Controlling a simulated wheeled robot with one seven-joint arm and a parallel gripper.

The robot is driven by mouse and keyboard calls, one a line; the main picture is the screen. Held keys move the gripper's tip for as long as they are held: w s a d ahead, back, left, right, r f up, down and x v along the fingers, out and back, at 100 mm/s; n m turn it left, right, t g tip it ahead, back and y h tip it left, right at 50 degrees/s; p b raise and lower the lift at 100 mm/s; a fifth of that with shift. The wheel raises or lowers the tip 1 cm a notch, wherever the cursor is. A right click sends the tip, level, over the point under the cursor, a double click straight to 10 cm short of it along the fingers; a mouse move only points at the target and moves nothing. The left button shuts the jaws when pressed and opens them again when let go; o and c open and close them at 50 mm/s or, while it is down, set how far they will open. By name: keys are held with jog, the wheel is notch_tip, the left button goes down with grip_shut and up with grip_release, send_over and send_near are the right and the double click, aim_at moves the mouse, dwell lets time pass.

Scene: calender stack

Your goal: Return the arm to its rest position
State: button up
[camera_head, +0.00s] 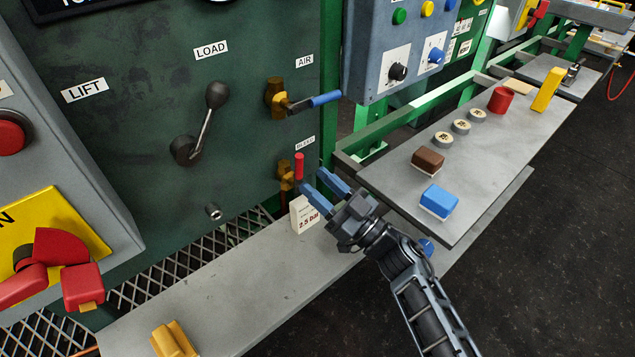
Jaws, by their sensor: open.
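My gripper (322,184) is at the centre right of the head view, with its two blue fingers apart and nothing seen between them. My arm (425,305) reaches up from the lower right edge. The fingers point toward the dark green panel (245,150), close to the red-handled bleed valve (299,167). A white card (303,214) reading 2.5 bar stands just below and left of the fingers. I cannot tell whether the fingers touch the valve or the card.
A grey shelf (215,290) runs under the panel, with a yellow object (173,340) on it. A grey table (400,180) at right bears a blue block (439,201), a brown block (428,159), a red cylinder (501,100) and a yellow block (546,90). The dark floor (570,260) at right is clear.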

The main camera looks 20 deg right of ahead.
jog(key=s+d+m+g+h, duration=0.1)
jog(key=s+m+h, duration=0.8)
jog(key=s, duration=2.4)
jog(key=s+d+r+n+g+h, duration=0.2)
jog(key=s+r, duration=0.4)
jog(key=s, duration=0.3)
jog(key=shift+s+d+n+g, duration=0.2)
jog(key=shift+s+n+g, duration=0.15)
jog(key=shift+g, duration=0.45)
